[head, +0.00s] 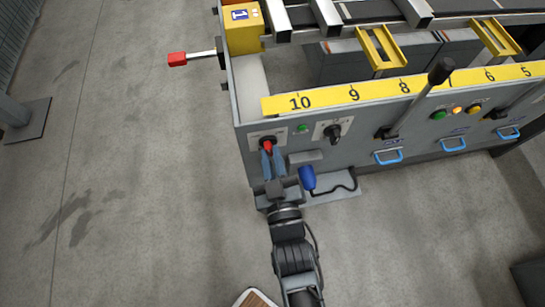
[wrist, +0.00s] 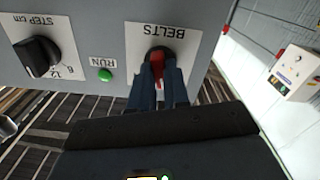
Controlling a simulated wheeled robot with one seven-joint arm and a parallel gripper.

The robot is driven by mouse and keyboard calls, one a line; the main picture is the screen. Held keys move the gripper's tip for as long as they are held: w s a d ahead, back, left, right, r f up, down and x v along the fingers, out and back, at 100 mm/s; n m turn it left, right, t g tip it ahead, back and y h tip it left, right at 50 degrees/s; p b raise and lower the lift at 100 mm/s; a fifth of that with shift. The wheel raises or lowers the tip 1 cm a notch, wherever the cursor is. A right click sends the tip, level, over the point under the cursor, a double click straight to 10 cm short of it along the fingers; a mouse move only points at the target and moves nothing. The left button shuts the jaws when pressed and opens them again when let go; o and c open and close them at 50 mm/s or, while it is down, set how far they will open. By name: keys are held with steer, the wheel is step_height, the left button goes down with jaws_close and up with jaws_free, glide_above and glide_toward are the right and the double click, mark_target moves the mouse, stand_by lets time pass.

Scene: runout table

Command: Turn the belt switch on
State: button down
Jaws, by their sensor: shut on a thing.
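The belt switch (wrist: 158,58) is a red handle on a dark round base, on a white plate marked BELTS, on the grey front panel. In the head view the red belt switch (head: 267,146) sits at the panel's left end. My gripper (head: 270,160) reaches up to it from below. In the wrist view my gripper's two blue fingers (wrist: 159,78) stand on both sides of the red handle, shut on it. The fingers hide part of the handle, and I cannot tell the on and off marks.
A green RUN lamp (wrist: 106,75) and a black STEP knob (wrist: 38,56) sit beside the switch. Blue drawer handles (head: 388,156) and a black-knobbed lever (head: 440,72) stick out further right. A red-tipped lever (head: 178,59) juts out at the left.

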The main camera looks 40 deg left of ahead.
steer(key=m+b, duration=0.1)
steer(key=m, duration=0.5)
steer(key=shift+s+f+m, duration=0.1)
steer(key=shift+m, duration=0.2)
steer(key=m+b, duration=0.2)
steer(key=m, duration=0.1)
steer(key=shift+m+b, duration=0.65)
steer(key=shift+m, duration=0.75)
steer(key=c, duration=1.1)
jaws_free()
steer(key=v, duration=0.7)
steer(key=shift+s+d, duration=0.2)
steer(key=shift+d, duration=0.1)
